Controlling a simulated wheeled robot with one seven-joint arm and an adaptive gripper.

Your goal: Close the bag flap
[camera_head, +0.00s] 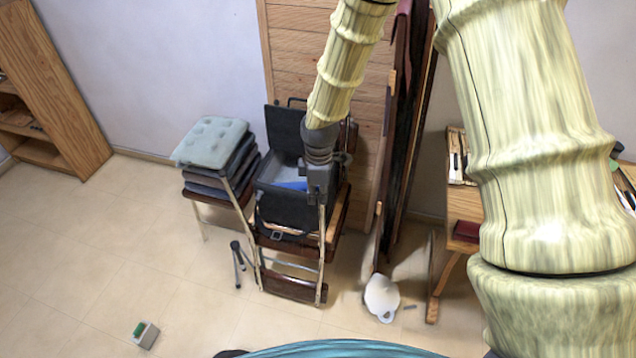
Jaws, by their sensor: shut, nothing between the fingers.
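A black bag (283,208) sits on a wooden chair with metal legs, near the middle of the camera_head view. Its flap (283,128) stands upright at the back, so the bag is open. A light grey inside with something blue (293,185) shows in the opening. My gripper (318,198) points down at the right side of the bag, in front of the flap. It is shut and empty. My gripper and wrist hide the bag's right part, and I cannot tell whether they touch it.
Cushions (212,142) are stacked on a seat left of the bag. A wooden panel stands behind it. A desk (457,200) is at the right, partly behind my arm. A white jug-like object (381,297) lies on the floor. The floor at the left is mostly clear.

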